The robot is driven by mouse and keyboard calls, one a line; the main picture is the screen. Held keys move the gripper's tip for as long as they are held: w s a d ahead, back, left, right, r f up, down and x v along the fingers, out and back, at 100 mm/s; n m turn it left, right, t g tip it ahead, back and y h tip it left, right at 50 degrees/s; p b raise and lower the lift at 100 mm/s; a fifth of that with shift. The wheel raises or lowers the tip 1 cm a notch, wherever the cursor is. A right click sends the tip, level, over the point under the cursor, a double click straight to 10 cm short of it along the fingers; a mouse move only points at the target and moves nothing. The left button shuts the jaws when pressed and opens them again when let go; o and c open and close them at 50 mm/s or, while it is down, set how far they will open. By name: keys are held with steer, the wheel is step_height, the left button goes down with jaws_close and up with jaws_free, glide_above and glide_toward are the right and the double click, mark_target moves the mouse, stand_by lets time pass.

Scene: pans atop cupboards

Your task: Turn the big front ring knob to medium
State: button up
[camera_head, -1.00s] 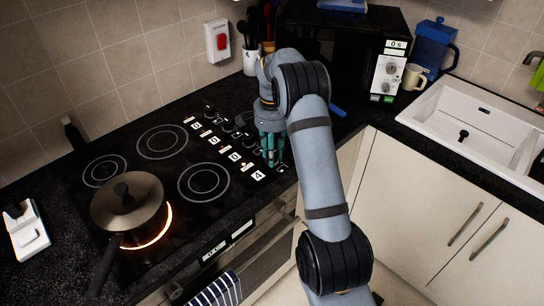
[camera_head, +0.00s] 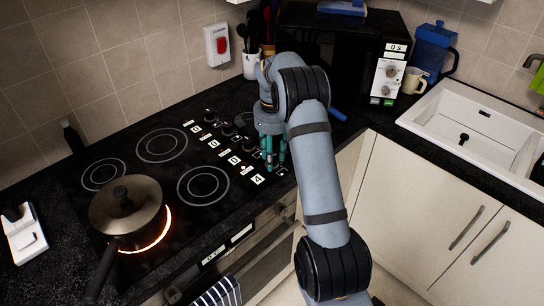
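The hob's knobs stand in a row along its right side, with white labels beside them; one black knob (camera_head: 227,129) shows near the middle of the row. My gripper (camera_head: 273,163) points down at the front end of this row, its teal fingers over the knob area. The fingers show a small gap between them. The big front ring (camera_head: 145,249) glows orange under a lidded pan (camera_head: 126,206).
Other rings on the hob (camera_head: 203,187) are dark and bare. A microwave (camera_head: 350,50), a utensil pot (camera_head: 251,62), a mug (camera_head: 414,80) and a blue jug (camera_head: 432,50) stand behind. A sink (camera_head: 470,120) is at the right. A striped towel (camera_head: 218,293) hangs at the oven front.

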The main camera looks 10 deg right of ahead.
steer(key=shift+o, duration=1)
steer(key=shift+s, duration=0.1)
step_height(320, 180, up, 12)
step_height(320, 180, down, 12)
steer(key=shift+f, duration=0.1)
stand_by(0.6)
